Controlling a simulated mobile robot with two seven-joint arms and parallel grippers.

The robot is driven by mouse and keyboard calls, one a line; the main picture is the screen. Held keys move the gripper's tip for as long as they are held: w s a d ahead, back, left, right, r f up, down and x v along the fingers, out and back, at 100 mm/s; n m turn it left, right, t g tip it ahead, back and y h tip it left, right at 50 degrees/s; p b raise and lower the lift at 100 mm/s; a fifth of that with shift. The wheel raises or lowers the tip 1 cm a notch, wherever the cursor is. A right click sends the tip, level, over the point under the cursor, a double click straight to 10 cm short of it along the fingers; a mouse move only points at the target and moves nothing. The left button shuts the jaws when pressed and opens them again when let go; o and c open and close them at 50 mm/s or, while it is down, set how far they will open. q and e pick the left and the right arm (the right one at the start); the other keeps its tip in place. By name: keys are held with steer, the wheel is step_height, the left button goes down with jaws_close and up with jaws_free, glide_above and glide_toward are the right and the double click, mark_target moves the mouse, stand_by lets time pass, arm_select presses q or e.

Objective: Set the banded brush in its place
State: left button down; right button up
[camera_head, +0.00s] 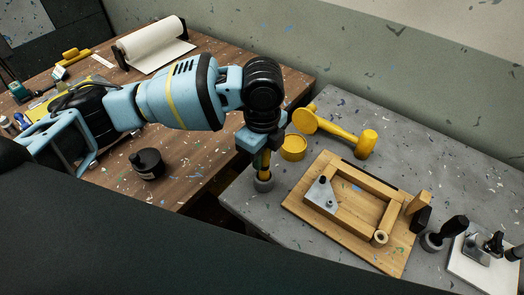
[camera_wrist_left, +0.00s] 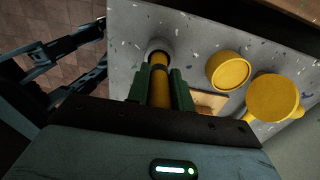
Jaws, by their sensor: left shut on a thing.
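The banded brush (camera_head: 265,169) is yellow with a darker band and stands about upright in my left gripper (camera_head: 262,156). The left fingers are shut on it; in the left wrist view the brush (camera_wrist_left: 159,88) lies between the two green fingers of that gripper (camera_wrist_left: 160,90). Its lower end meets a round grey holder (camera_head: 263,186) near the left edge of the grey table. The holder also shows in the left wrist view (camera_wrist_left: 156,45). I cannot tell how deep the brush's end sits in it. My right gripper is not in view.
On the grey table (camera_head: 330,110), a yellow round tub (camera_head: 293,148) and a yellow mallet (camera_head: 366,144) stand close behind the gripper. A wooden frame on a board (camera_head: 300,212) lies to the right. A dark-handled tool (camera_head: 453,229) stands farther right. A black pot (camera_head: 147,163) is on the brown table.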

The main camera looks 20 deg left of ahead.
arm_select(q)
steer(key=shift+f, duration=0.2)
steer(key=c, duration=1.1)
jaws_free()
steer(key=shift+c, duration=0.2)
steer(key=shift+r, duration=3.95)
